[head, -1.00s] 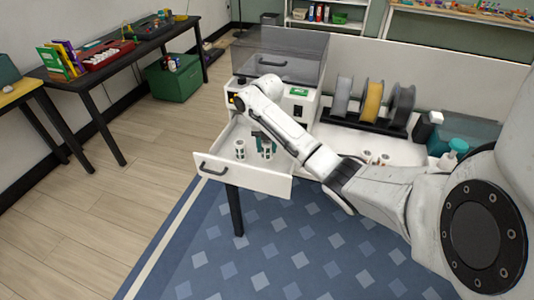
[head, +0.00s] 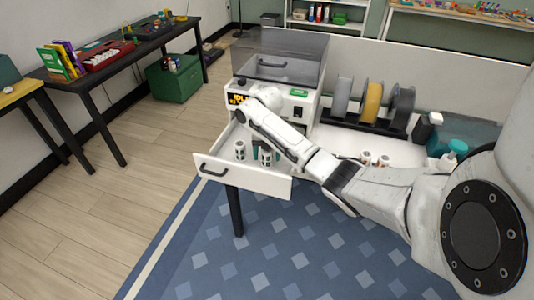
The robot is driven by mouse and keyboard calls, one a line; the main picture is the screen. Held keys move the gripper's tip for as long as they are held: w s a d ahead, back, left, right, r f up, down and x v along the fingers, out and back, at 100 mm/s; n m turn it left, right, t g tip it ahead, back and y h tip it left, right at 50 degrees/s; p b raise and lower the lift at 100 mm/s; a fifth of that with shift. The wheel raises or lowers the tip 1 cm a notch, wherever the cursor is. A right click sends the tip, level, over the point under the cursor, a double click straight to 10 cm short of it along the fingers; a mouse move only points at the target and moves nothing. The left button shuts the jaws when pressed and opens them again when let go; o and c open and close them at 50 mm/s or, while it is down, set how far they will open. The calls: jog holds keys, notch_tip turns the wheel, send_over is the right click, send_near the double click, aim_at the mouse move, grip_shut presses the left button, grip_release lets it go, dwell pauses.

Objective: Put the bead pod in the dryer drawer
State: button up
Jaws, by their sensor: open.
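The dryer drawer (head: 240,180) is pulled out from the white dryer (head: 303,112), its dark handle facing front. Inside stand small white bead pods with dark windows: one pod (head: 240,150) at the left and another pod (head: 266,153) close to my gripper. My gripper (head: 256,152) is over the drawer, pointing down and open. My arm's wrist hides most of the gripper and the drawer's back part. I cannot tell whether the fingers touch the nearer pod. More pods (head: 366,158) stand on the white worktop, partly behind my arm.
Several filament spools (head: 374,101) stand in a black rack right of the dryer. A green crate (head: 173,79) stands on the floor at left. The floor in front of the drawer is clear.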

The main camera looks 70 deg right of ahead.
notch_tip(320, 180, up, 12)
jog(key=shift+p, duration=0.3)
dwell(0.3)
jog(key=shift+r, duration=0.1)
dwell(1.1)
